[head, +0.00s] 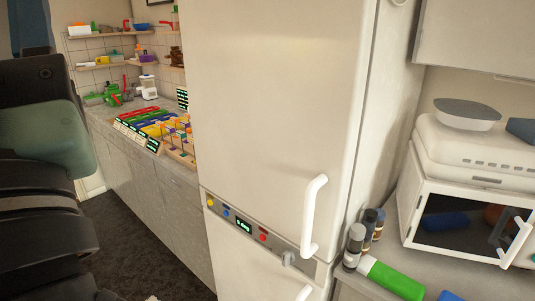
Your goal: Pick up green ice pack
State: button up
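I cannot single out a green ice pack with certainty. A green cylinder-like thing with a white end (395,280) lies on the right counter, beside the fridge. Other green items (112,95) stand on the far counter at the left, too small to make out. Dark parts of my own arm fill the left edge, very close to the camera. A translucent greenish block (50,138) shows among them; I cannot tell whether it belongs to my arm. My gripper's fingers are not in view.
A tall white fridge-freezer (280,110) with white handles stands in the middle. Dark bottles (355,245) stand beside it. A white microwave-like box (470,215) with a dark window is at right. A tray of coloured items (150,120) lies on the far counter. Dark floor (135,240) is open.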

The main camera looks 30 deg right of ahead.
aim_at(402, 285)
jog(key=z, duration=1.85)
